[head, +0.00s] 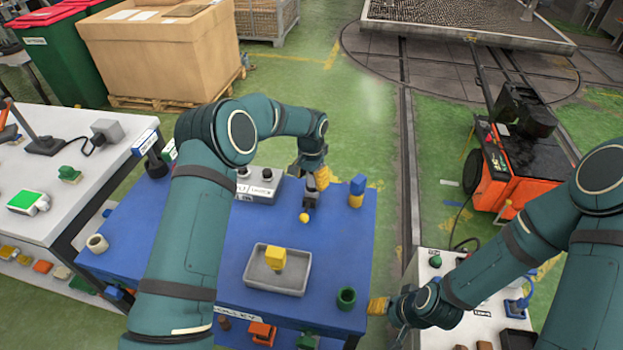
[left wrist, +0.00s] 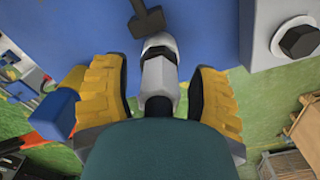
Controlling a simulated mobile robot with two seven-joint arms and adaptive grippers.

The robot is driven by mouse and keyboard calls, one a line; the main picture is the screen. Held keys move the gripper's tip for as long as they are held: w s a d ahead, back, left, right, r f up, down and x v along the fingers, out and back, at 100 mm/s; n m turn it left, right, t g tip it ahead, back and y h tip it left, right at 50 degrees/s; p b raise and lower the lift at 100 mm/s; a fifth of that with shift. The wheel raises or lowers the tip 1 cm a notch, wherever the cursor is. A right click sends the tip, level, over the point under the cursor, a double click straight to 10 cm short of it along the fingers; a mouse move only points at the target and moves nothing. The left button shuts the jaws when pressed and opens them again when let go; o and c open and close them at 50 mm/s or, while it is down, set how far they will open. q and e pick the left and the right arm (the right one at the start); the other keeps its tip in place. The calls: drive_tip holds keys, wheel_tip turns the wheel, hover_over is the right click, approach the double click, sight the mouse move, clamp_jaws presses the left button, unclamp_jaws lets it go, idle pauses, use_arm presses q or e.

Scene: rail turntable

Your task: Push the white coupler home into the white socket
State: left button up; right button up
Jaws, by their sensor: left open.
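My left gripper (head: 318,178) is over the far part of the blue table (head: 340,245). In the left wrist view its yellow fingers (left wrist: 160,95) are spread apart. A pale grey-white piece with dark bands (left wrist: 160,72) lies between them, with gaps at both sides. I cannot tell whether this is the white coupler. A small grey and dark piece (head: 311,194) shows just below the gripper in the head view. I cannot make out the white socket for certain. My right gripper (head: 378,305) is beside the table's right edge; its finger opening is unclear.
A grey control box (head: 258,184) and a blue-and-yellow block (head: 357,190) flank the left gripper. A yellow ball (head: 304,217), a grey tray (head: 260,282) with a yellow block, and a green cup (head: 346,298) are nearer. A white-topped unit (head: 450,262) stands right.

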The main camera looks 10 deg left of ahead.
use_arm(q)
drive_tip(key=shift+r, duration=3.95)
